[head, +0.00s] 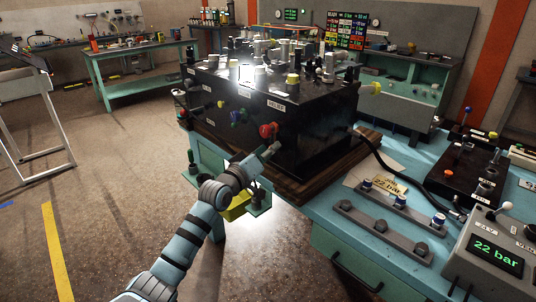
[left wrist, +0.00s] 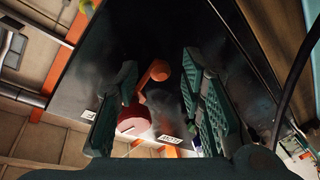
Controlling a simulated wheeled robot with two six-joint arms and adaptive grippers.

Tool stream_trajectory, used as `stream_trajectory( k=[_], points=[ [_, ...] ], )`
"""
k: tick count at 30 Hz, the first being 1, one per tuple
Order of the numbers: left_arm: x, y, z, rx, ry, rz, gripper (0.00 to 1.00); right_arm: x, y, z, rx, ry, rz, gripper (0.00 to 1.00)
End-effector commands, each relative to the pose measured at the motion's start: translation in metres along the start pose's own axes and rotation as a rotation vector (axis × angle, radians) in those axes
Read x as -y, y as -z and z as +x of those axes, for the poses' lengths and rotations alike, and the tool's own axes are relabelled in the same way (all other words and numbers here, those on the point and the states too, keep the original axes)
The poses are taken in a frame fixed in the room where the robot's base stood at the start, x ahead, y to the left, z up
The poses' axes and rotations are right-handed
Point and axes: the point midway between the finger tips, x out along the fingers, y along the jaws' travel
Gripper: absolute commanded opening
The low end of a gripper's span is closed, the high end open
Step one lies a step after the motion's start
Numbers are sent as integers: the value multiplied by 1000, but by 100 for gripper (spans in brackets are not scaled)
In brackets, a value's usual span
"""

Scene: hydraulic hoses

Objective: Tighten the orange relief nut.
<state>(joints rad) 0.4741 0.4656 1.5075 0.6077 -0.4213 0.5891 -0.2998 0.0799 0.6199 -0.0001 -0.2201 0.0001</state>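The orange relief nut (left wrist: 159,71) shows in the left wrist view as a rounded orange part on the dark face of the black block. A red knob (left wrist: 132,118) sits close to it. In the head view the red knob (head: 266,131) is on the block's front face, below the RELIEF label; I cannot clearly separate the orange nut there. My left gripper (head: 268,151) is just below the knob, fingers toward the block. In the wrist view its fingers (left wrist: 160,95) are spread, with the nut in the gap, not visibly gripped. My right gripper is not in view.
The black block (head: 320,140) stands on a wooden board on the teal bench (head: 335,225). A black hose (head: 395,175) runs right from it. A display (head: 495,257) reads 22 bar. A yellow container (head: 236,206) is beneath my left arm. Open floor lies left.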

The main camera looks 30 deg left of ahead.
Motion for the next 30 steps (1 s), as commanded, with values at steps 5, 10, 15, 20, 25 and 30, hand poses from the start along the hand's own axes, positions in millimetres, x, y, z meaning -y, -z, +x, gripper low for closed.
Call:
stream_trajectory(
  k=[5,10,15,20,25,30],
  points=[
    [0,0,0,0,0,0,18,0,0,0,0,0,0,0],
    [0,0,0,0,1,0,0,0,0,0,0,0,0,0],
    [1,0,0,-1,0,5,0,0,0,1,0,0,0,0],
    [4,0,0,-7,-5,34,0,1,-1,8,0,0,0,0],
    [9,0,1,-23,-19,109,0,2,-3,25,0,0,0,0],
    [17,3,3,-48,-40,227,0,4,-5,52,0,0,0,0]
  ],
)
